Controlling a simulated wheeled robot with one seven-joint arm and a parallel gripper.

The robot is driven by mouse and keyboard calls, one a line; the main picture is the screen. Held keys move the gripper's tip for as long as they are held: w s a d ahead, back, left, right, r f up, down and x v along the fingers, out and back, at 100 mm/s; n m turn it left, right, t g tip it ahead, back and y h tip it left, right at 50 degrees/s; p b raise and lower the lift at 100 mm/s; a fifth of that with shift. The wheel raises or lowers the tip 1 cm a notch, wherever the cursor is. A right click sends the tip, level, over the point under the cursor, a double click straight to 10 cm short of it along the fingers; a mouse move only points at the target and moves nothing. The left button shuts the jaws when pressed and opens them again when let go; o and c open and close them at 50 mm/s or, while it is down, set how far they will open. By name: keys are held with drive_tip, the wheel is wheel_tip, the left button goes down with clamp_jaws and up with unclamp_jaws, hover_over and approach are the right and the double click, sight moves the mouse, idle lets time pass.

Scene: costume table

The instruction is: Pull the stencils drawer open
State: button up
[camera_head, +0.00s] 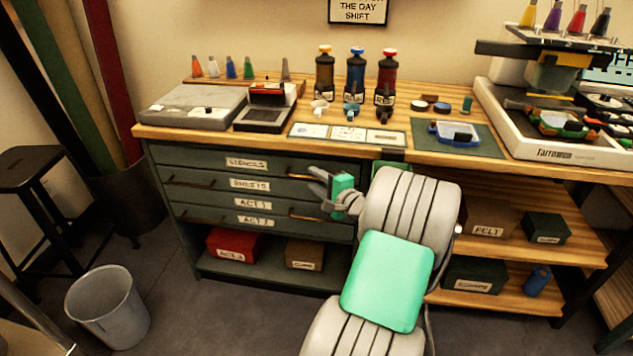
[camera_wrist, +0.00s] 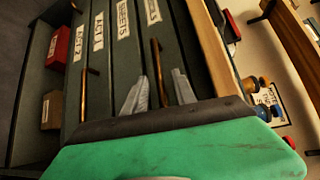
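The stencils drawer (camera_head: 280,166) is the top drawer of the dark green cabinet and looks shut. Its label also shows in the wrist view (camera_wrist: 152,11). My gripper (camera_head: 318,182) is in front of the right part of the upper drawers, fingers pointing toward the fronts. In the wrist view my gripper (camera_wrist: 160,92) is open, with its two grey fingers apart. A thin brass handle (camera_wrist: 156,62) appears in the gap between them, on or beside the stencils drawer front. I see no contact, and cannot tell whether the fingertips reach around the handle.
Below are the sheets drawer (camera_head: 250,185) and two act drawers, with another brass handle (camera_wrist: 88,85). The wooden worktop (camera_head: 240,139) overhangs above, carrying bottles and trays. A red box (camera_head: 234,245) sits on the shelf below. A grey bin (camera_head: 108,307) stands on the floor at left.

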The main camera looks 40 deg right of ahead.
drive_tip(key=shift+c, duration=0.5)
clamp_jaws()
idle(0.8)
